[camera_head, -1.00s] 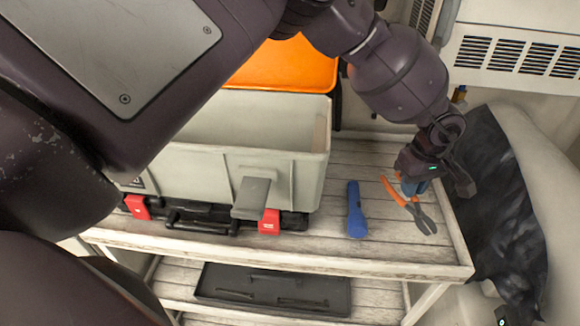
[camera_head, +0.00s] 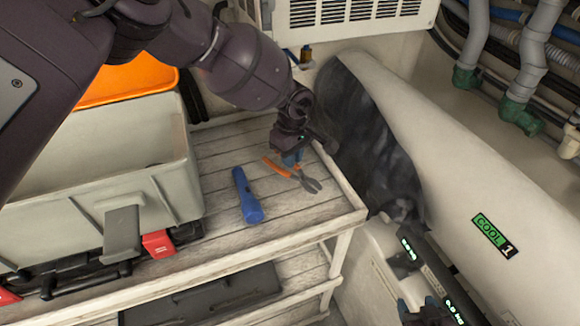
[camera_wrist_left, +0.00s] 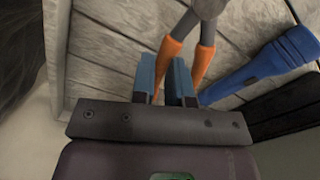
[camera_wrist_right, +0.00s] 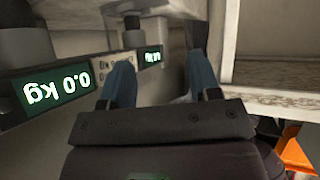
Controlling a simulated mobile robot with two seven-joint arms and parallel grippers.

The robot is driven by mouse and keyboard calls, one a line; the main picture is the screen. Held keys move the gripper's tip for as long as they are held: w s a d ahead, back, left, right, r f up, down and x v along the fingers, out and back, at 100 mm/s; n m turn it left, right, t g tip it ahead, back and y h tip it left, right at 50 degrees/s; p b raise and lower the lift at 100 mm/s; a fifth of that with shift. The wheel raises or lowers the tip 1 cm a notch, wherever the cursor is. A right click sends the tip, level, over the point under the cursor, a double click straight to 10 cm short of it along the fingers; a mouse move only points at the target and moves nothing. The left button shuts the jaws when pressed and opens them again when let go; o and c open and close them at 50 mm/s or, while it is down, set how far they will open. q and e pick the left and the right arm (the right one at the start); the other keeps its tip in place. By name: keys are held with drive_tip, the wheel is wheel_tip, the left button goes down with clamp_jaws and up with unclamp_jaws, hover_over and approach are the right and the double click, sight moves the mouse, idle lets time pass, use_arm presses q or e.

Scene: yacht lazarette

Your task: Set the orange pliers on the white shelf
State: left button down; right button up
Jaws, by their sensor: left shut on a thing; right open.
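The orange pliers (camera_head: 293,174) have orange handles and grey jaws. They are at the right end of the top board of a whitewashed wooden shelf unit (camera_head: 225,150). My left gripper (camera_head: 292,160) is over the handles, with its blue fingers shut on one handle. In the left wrist view the gripper (camera_wrist_left: 165,82) has an orange handle between its fingers, and the second handle (camera_wrist_left: 203,65) is outside them. Whether the pliers touch the boards is hard to tell. My right gripper (camera_wrist_right: 155,80) is open and empty, in front of scales with green displays.
A blue flashlight (camera_head: 247,195) lies left of the pliers. A grey toolbox (camera_head: 90,190) with an orange lid (camera_head: 125,80) fills the left of the board. A black tray (camera_head: 205,297) is on the lower level. A scale display (camera_wrist_right: 50,90) reads 0.0 kg.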

use_arm(q)
drive_tip(key=shift+f, duration=1.95)
drive_tip(key=c, duration=1.1)
unclamp_jaws()
drive_tip(key=shift+f, duration=0.1)
drive_tip(key=shift+r, duration=3.9)
